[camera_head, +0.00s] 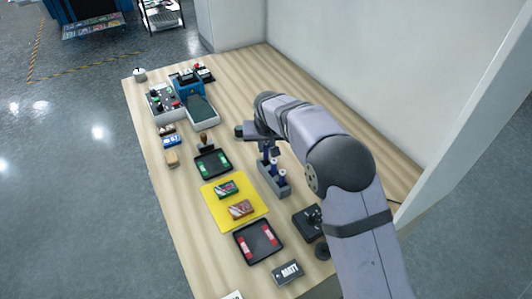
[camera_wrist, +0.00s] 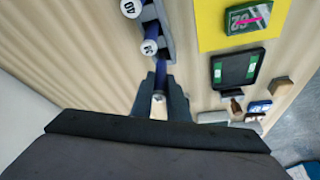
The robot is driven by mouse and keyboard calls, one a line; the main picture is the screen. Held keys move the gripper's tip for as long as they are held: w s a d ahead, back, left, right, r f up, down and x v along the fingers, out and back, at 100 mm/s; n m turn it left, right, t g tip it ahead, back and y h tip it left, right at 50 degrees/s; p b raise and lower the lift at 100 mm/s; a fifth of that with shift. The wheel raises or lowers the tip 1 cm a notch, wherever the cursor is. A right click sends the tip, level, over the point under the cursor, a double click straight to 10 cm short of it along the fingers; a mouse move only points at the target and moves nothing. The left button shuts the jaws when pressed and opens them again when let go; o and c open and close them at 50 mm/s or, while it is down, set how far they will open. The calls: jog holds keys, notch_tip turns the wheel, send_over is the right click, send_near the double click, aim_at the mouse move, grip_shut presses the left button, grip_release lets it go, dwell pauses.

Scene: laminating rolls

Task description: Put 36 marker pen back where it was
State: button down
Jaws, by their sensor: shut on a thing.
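My gripper (camera_wrist: 160,92) is shut on a blue marker pen with a white end (camera_wrist: 158,99); the mark on that end is too small to read. The grey pen rack (camera_head: 272,186) stands on the table below my gripper, and its edge also shows in the wrist view (camera_wrist: 166,22). Two more blue pens with white numbered ends stand in it: one marked 40 (camera_wrist: 130,8) and one with a hard-to-read number (camera_wrist: 149,47). The held pen is at the rack's far end in the head view. I cannot tell whether its lower end is inside the rack.
A yellow mat (camera_head: 253,193) with two small boxes lies left of the rack. Black trays (camera_head: 258,252) (camera_head: 212,174) lie before and behind it. A stamp (camera_head: 205,140) and a blue-grey machine (camera_head: 201,112) stand farther back. A black device (camera_head: 307,222) stands near the front right.

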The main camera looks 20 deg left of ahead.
aim_at(266, 152)
jog(key=shift+f+p, duration=0.8)
jog(key=shift+f, duration=1.1)
jog(key=shift+f, duration=0.1)
jog(key=shift+f, duration=0.1)
jog(key=c, duration=1.7)
grip_release()
jog(key=shift+r, duration=0.3)
jog(key=b+v, duration=0.4)
jog(key=v, duration=0.8)
